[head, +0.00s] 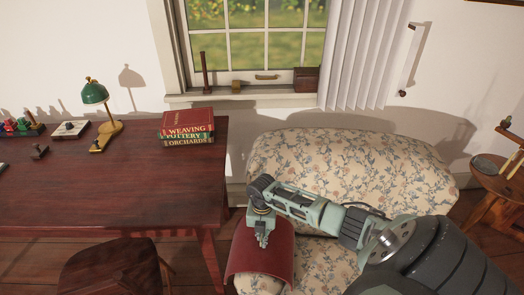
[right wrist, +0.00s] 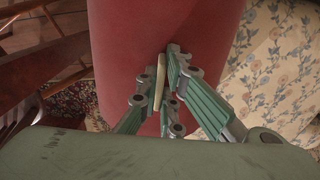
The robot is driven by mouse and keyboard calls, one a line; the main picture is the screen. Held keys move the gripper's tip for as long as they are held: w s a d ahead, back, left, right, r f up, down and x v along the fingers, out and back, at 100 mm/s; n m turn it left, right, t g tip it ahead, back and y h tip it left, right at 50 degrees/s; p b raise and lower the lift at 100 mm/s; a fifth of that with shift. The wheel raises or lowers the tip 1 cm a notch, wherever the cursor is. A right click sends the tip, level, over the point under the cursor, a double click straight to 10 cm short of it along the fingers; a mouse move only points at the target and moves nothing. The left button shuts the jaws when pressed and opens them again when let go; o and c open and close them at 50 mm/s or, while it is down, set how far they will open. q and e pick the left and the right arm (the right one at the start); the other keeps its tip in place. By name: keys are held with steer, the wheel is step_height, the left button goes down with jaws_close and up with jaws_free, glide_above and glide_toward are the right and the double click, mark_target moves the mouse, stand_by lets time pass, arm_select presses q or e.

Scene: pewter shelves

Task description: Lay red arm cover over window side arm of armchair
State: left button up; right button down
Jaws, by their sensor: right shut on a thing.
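The red arm cover (head: 262,262) is a curved, downward-bent sheet at the left side of the floral armchair (head: 350,160) in the head view. It hides most of the chair's left arm; I cannot tell whether it rests on it or hangs just above. My right gripper (head: 262,240) is at the cover's top, shut on it. In the right wrist view, the fingers (right wrist: 169,85) close around a narrow tan strip against the red cover (right wrist: 125,50). The floral upholstery (right wrist: 275,65) shows to the right. My left gripper is not in view.
A dark red table (head: 110,185) stands left of the armchair, with books (head: 187,126) and a green lamp (head: 95,93). A wooden chair (head: 115,268) is in front of it. The window (head: 262,35) is behind, and a small round table (head: 490,178) at right.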

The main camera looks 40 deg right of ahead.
steer(key=c, duration=1.8)
jaws_free()
steer(key=shift+c, duration=0.2)
step_height(320, 180, up, 12)
steer(key=shift+s, duration=0.15)
